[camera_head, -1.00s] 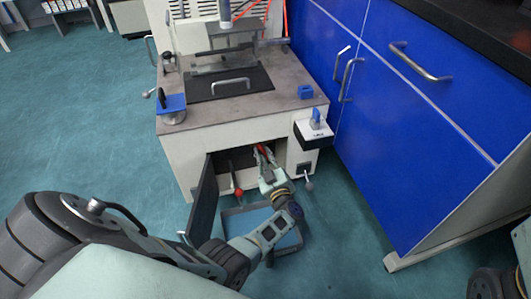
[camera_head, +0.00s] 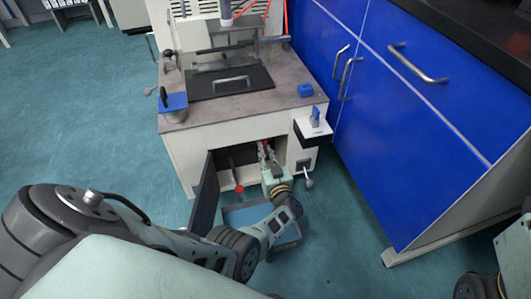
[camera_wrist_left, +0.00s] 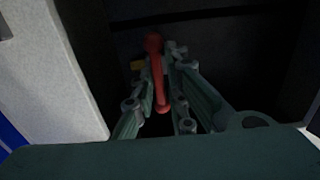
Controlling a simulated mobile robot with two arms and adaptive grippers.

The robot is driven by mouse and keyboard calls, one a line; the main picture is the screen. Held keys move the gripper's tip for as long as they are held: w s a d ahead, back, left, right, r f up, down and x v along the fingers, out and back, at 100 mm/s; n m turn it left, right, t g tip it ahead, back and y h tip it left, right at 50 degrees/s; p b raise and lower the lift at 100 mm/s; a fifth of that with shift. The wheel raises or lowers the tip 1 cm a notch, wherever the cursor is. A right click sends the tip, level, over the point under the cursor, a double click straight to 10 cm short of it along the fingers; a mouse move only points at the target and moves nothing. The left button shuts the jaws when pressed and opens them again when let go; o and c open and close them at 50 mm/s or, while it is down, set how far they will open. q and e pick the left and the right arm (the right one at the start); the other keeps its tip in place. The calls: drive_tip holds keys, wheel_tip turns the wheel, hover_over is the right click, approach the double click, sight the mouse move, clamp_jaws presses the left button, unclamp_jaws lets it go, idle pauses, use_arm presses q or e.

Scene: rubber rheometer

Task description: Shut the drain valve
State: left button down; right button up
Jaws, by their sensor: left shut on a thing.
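The rheometer (camera_head: 180,140) stands in front of me with its lower compartment door (camera_head: 205,195) swung open to the left. My left gripper (camera_head: 268,152) reaches into the right part of the dark opening. In the left wrist view my left gripper (camera_wrist_left: 160,85) is shut on a red valve handle (camera_wrist_left: 158,82), which lies lengthwise between the fingers. A bit of yellow shows beside the handle's far end. The handle is mostly hidden in the head view. My right gripper is not in view.
A blue-bottomed tray (camera_head: 237,218) lies on the floor below the opening, partly under my left arm. Blue cabinets (camera_head: 400,140) stand close on the right. A small shelf (camera_head: 312,131) juts from the machine's front right. Floor at the left is clear.

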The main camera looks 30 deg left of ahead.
use_arm(q)
drive_tip(key=shift+w+d+r, duration=0.2)
drive_tip(key=shift+w, duration=0.1)
drive_tip(key=c, duration=1.8)
unclamp_jaws()
drive_tip(key=shift+f, duration=0.1)
drive_tip(key=shift+c, duration=0.2)
drive_tip(key=shift+s+f, duration=0.1)
